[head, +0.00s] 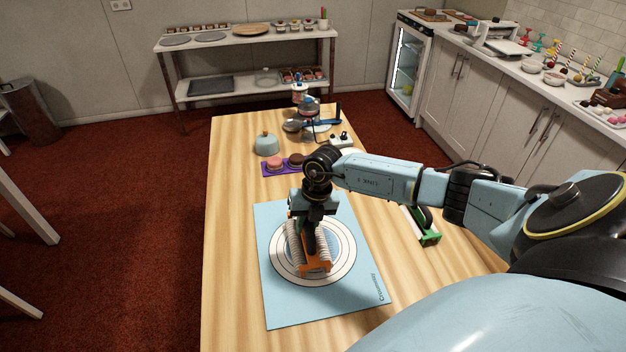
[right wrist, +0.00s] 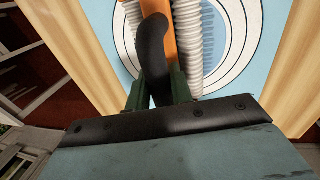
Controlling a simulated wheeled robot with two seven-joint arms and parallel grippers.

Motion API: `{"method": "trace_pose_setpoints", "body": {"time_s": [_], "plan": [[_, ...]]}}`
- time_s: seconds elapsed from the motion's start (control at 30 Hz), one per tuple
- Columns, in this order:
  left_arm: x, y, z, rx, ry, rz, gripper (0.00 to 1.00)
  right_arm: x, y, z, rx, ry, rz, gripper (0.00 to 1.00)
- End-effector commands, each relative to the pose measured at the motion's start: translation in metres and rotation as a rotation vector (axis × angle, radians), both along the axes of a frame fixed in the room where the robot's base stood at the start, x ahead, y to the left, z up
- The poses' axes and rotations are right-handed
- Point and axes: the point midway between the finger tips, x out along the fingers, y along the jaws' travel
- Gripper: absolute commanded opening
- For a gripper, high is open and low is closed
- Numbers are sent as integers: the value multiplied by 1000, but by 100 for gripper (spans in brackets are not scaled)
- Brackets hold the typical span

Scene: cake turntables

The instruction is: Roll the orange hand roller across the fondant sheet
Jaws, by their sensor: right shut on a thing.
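The orange hand roller (head: 317,267) is over the middle of the light blue mat (head: 275,308). It has an orange frame, a black handle and two white ridged rollers, which also show in the right wrist view (right wrist: 188,45). My right gripper (head: 309,222) is above it, pointing down, shut on the black handle (right wrist: 151,45). A pale round area with dark rings (head: 345,250), seemingly the fondant sheet, lies under the roller on the mat. I cannot tell for sure whether the rollers touch it. My left gripper is not in view.
A green-and-black tool (head: 424,228) lies right of the mat. A purple tray (head: 280,170) with round cakes, a pale blue dome (head: 266,145) and a stand mixer-like device (head: 303,105) stand farther back. The wooden table (head: 230,220) is clear left of the mat.

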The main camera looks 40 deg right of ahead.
Motion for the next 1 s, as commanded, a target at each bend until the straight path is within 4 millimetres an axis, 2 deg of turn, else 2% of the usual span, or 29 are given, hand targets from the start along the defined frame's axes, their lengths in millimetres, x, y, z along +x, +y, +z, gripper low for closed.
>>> {"method": "trace_pose_setpoints", "body": {"time_s": [0.2, 0.6, 1.0], "plan": [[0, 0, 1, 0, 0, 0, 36, -3, 5, -4, 5, 11, 5, 0], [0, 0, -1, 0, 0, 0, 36, 13, 31, -4, 4, 9, 4, 0], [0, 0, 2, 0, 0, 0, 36, 13, 30, 0, 1, 8, 3, 0]]}}
